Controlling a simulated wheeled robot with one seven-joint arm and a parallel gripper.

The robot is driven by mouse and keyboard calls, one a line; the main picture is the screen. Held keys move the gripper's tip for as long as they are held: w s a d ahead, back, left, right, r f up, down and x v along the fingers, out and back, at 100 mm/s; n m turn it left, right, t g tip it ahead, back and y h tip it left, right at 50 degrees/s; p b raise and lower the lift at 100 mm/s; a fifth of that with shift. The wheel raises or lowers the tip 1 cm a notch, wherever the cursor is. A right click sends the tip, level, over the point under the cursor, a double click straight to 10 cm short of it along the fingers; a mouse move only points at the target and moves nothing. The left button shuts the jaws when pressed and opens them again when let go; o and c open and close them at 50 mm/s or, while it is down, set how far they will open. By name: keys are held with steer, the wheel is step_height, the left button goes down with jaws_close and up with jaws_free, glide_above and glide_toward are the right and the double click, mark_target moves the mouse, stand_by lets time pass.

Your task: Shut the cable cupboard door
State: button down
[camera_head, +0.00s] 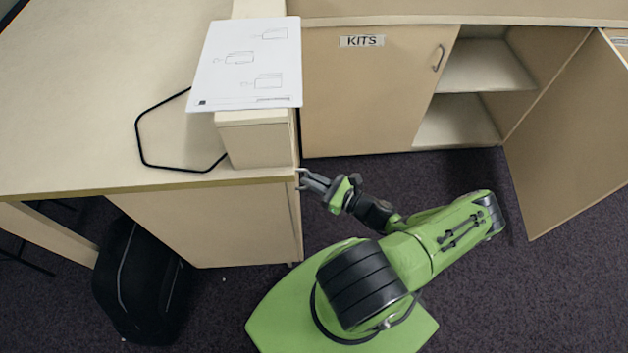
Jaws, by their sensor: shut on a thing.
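My gripper (304,179) is at the right side of the left desk unit, shut on a small metal handle (298,172). The handle is on a narrow panel (295,215) seen almost edge-on, so its face and any label are hidden. On the back unit, the right-hand door (565,140) stands wide open, swung out toward me. A label (621,42) near its top is cut off and I cannot read it. I cannot tell from the labels which door is the cable cupboard's.
A closed door marked KITS (375,90) stands left of the open shelves (485,65). A printed sheet (245,65) and a black wire frame (150,150) lie on the left desk. A black bag (140,285) stands under it. Dark carpet (545,300) is clear at the right.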

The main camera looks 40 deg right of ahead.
steer(key=shift+s+a+g+y, duration=0.1)
steer(key=shift+a+g+y, duration=0.35)
steer(key=shift+a, duration=0.75)
steer(key=c, duration=1.2)
jaws_free()
steer(key=shift+a, duration=0.2)
steer(key=shift+t, duration=0.25)
steer(key=v, duration=1.6)
steer(key=shift+d, duration=0.45)
